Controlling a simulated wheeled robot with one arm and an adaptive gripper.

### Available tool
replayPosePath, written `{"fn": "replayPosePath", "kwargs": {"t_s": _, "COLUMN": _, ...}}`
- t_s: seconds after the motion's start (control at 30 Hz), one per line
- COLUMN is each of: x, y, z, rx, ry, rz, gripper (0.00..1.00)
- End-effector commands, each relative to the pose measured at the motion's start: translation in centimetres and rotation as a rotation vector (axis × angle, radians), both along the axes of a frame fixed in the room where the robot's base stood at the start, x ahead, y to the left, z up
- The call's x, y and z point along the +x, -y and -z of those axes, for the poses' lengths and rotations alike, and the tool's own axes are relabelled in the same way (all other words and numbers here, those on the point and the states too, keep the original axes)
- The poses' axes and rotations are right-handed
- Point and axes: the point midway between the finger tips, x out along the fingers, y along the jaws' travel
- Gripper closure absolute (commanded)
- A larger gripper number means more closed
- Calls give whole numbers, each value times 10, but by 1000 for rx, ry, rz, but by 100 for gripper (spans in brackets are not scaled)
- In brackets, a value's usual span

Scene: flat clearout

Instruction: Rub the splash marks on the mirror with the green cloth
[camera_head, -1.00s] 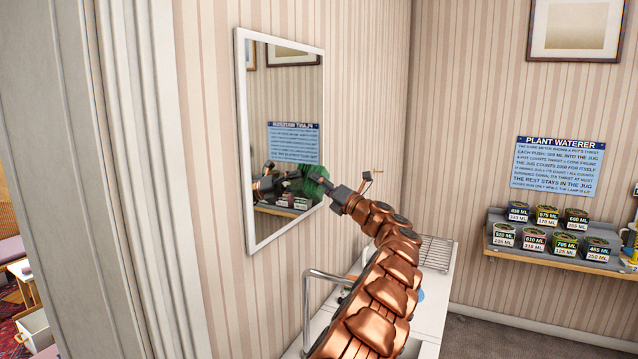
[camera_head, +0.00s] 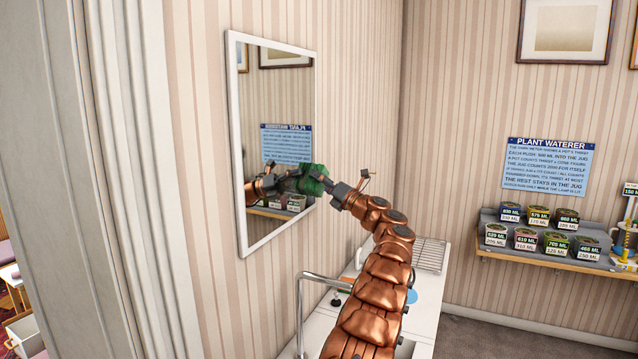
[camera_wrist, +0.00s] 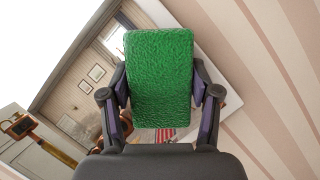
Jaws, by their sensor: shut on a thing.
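The mirror (camera_head: 275,100) has a white frame and hangs on the striped wall at the left. The green cloth (camera_head: 314,178) is at the mirror's lower right part, by its right edge. In the wrist view the cloth (camera_wrist: 160,75) is a flat textured pad between my two fingers. My gripper (camera_head: 328,184) is shut on the cloth and faces the mirror. In the wrist view my gripper (camera_wrist: 162,92) hides part of the mirror (camera_wrist: 70,95). Whether the cloth touches the glass is not clear. I cannot make out splash marks on the visible glass.
Below the mirror is a white counter (camera_head: 412,325) with a metal rail (camera_head: 300,300) and a wire rack (camera_head: 432,254). A shelf (camera_head: 545,258) with several labelled pots stands at the right, under a blue sign (camera_head: 547,167). A door frame (camera_head: 90,180) is at the left.

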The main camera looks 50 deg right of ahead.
Motion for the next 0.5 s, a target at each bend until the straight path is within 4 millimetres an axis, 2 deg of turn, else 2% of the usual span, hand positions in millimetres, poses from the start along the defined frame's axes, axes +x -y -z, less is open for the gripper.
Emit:
{"fn": "replayPosePath", "kwargs": {"t_s": 0.33, "x": 0, "y": 1, "z": -1, "rx": 2, "ry": 2, "rz": -4, "gripper": 66}}
{"fn": "replayPosePath", "kwargs": {"t_s": 0.5, "x": -1, "y": -5, "z": 0, "rx": -1, "ry": 4, "rz": -4, "gripper": 66}}
